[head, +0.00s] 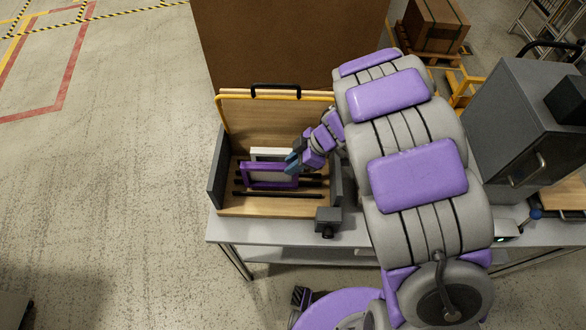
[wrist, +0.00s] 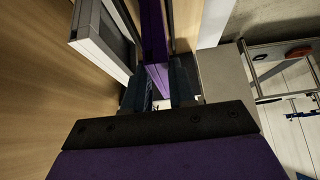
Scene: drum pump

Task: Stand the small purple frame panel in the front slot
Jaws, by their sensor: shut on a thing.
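The small purple frame panel (head: 268,185) is upright inside the open wooden box (head: 240,209), among dark slotted rails (head: 278,195). My gripper (head: 296,163) reaches in from the right and is shut on the panel's right end. In the wrist view the purple panel (wrist: 154,50) runs away from me between the two fingers (wrist: 160,88). A white frame panel (head: 270,152) stands behind the purple one, and it also shows left of it in the wrist view (wrist: 102,38). I cannot tell whether the purple panel's lower edge sits in a slot.
The box stands on a grey table (head: 260,233), with dark end plates (head: 216,167) and a raised back wall with a yellow rim. A small dark block (head: 328,221) stands at the box's front right corner. A grey cabinet (head: 515,125) is to the right. Open floor lies left.

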